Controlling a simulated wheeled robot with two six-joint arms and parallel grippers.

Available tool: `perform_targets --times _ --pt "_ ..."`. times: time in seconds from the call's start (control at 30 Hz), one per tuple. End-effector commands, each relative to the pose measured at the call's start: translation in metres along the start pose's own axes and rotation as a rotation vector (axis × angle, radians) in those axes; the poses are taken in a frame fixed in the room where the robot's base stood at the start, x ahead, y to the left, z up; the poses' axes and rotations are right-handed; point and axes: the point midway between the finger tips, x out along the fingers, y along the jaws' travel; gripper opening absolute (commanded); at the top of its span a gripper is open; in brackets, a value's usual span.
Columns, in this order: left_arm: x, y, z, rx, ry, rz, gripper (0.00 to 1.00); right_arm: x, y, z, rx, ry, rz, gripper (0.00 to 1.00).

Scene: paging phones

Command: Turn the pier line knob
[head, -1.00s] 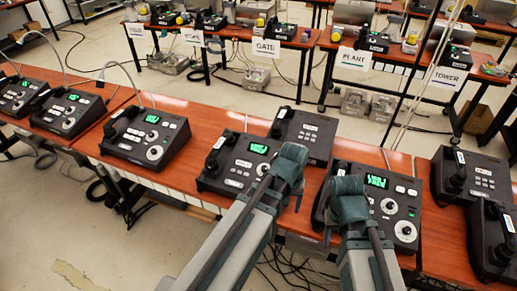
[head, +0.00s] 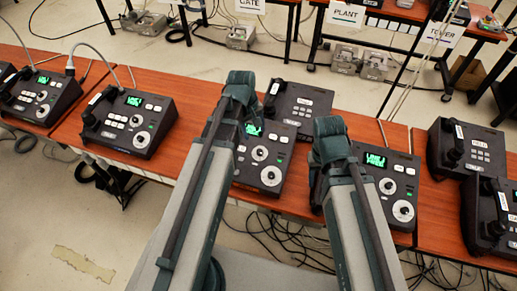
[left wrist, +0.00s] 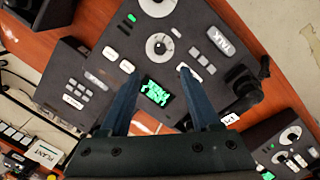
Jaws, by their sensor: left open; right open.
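A black desk phone (head: 281,136) with a green screen and round white dials stands on the wooden table; my left gripper (head: 238,92) covers its left part. In the left wrist view the open fingers of that gripper (left wrist: 157,72) hang above this phone (left wrist: 185,100), with nothing between them. The green screen (left wrist: 157,92) shows between the fingers, and a white knob (left wrist: 159,46) lies just beyond the tips. My right gripper (head: 328,132) is over the left part of another phone (head: 400,165) with a screen and dials. I cannot read which phone is the pier line.
A keypad phone (head: 299,102) without a screen sits behind the middle phone. More phones stand to the left (head: 125,122) and right (head: 462,148). Cables hang below the table. A back row has signs such as PLANT (head: 346,14) and TOWER (head: 440,34).

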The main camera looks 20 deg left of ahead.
Motion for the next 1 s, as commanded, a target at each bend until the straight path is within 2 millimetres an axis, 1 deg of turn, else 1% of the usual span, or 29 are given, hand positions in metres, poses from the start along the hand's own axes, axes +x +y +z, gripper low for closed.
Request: perform_targets --times 0.03,0.17,0.8,0.9,1.0 --pt "0.008 0.000 0.000 0.000 0.000 0.000 0.63 0.008 -0.001 -0.001 0.000 0.000 0.000 0.50" --pt "0.023 -0.001 0.000 0.001 0.000 0.000 0.63 0.023 -0.002 -0.002 0.001 0.000 0.000 0.50" --pt "0.112 -0.001 0.000 0.002 0.000 0.000 0.63 0.110 -0.011 -0.007 0.001 0.000 0.000 0.50" --pt "0.123 -0.001 0.000 0.002 0.000 0.000 0.63 0.121 -0.012 -0.007 0.001 0.000 0.000 0.50" --pt "0.129 0.000 0.000 0.002 0.000 0.000 0.63 0.127 -0.012 -0.008 0.001 0.000 0.000 0.50"
